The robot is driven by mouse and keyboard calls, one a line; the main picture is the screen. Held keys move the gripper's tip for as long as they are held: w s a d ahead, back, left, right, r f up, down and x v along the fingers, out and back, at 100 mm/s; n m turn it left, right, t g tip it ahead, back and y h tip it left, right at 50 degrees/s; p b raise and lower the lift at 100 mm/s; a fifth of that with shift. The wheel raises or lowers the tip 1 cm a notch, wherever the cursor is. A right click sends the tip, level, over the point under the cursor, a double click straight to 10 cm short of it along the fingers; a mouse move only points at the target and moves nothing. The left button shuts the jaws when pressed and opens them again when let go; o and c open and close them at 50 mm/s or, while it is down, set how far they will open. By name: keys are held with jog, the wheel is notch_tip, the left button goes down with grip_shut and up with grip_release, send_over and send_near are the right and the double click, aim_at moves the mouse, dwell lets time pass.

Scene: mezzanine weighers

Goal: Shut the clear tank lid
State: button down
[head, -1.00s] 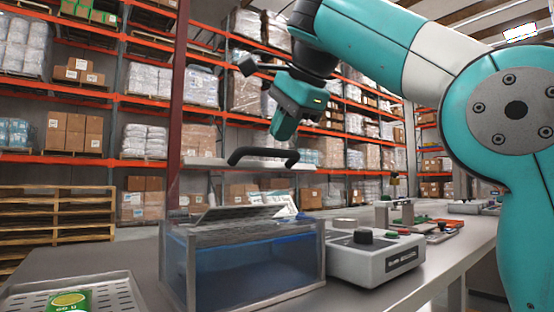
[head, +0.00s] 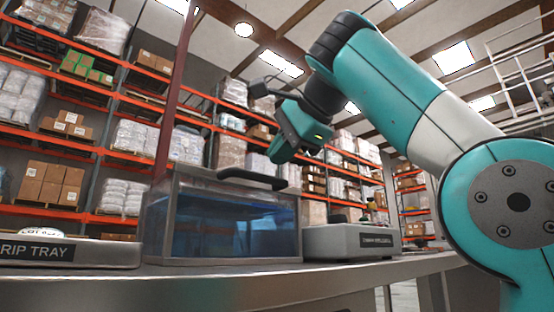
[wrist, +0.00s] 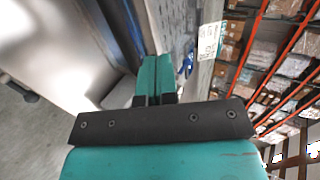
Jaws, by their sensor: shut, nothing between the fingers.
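The clear tank (head: 222,262) has grey edges and blue liquid inside, and stands on the bench in the head view. Its lid (head: 198,174) lies down along the top of the tank, roughly level with the rim. From this low angle I cannot tell whether a thin gap is left. The black lid handle (head: 250,179) shows at the tank's top edge. My gripper (head: 280,158) is shut and empty, just above the handle's right end and seemingly apart from it. In the wrist view, my gripper's teal fingers (wrist: 155,80) are pressed together.
A grey weigher (head: 350,241) stands right of the tank. A drip tray (head: 60,253) is at the left on the bench (head: 230,285). A dark red post (head: 176,95) rises behind the tank. Loaded racks fill the background.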

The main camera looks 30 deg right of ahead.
jog(key=shift+s+f+b, duration=0.15)
jog(key=shift+f+b, duration=0.5)
jog(key=shift+f, duration=0.15)
jog(key=shift+s+f+b, duration=0.1)
jog(key=shift+f+b, duration=0.55)
jog(key=shift+f, duration=0.1)
jog(key=shift+r, duration=0.1)
